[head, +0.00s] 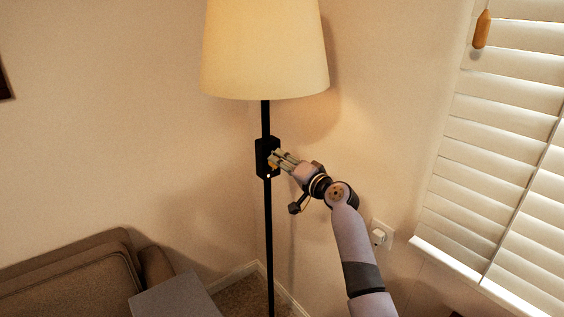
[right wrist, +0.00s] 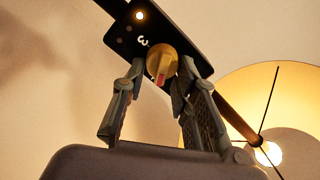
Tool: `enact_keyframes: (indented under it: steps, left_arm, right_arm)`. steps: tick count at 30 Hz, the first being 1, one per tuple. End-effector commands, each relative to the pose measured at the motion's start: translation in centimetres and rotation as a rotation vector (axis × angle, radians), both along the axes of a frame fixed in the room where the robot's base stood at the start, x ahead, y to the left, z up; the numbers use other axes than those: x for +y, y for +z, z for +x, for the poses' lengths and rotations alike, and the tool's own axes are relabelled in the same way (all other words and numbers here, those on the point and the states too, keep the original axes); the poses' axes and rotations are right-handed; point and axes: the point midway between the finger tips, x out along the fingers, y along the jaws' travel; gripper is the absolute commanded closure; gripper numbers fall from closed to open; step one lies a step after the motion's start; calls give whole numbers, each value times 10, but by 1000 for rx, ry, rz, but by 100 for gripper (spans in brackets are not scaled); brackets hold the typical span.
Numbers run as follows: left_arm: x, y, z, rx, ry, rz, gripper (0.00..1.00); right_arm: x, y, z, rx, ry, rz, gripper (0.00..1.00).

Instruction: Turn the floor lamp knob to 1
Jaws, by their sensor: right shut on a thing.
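The floor lamp stands in the corner with a lit cream shade (head: 265,50) and a thin black pole (head: 269,240). A black control box (head: 263,150) is on the pole. My right gripper (head: 274,160) reaches it from the right and is shut on the knob. In the right wrist view, the round gold knob (right wrist: 160,60) with a red pointer mark sits between the fingertips of the right gripper (right wrist: 153,82). A white 3 shows on the box face (right wrist: 125,38) beside the knob, and one dot glows. Other numbers are hidden or unclear. My left gripper is not in view.
A brown sofa (head: 70,280) and a grey surface (head: 175,300) are at the lower left. A window with white blinds (head: 510,150) is at the right. A wall outlet (head: 382,234) is behind my right arm.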

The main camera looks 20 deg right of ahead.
Motion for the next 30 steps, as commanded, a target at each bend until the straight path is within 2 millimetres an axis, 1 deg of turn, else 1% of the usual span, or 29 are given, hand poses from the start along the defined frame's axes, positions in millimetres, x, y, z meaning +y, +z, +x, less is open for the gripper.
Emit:
enact_keyframes:
  steps: [14, 15, 22, 30]
  left_arm:
    - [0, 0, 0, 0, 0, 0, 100]
    - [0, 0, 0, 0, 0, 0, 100]
    - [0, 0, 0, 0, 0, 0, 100]
    - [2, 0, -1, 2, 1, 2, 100]
  right_arm:
    - [-1, -1, 0, 5, -1, 14, 100]
    - [-1, -1, 0, 5, -1, 14, 72]
    - [-1, -1, 0, 6, -1, 13, 57]
    - [0, 0, 0, 5, 0, 13, 57]
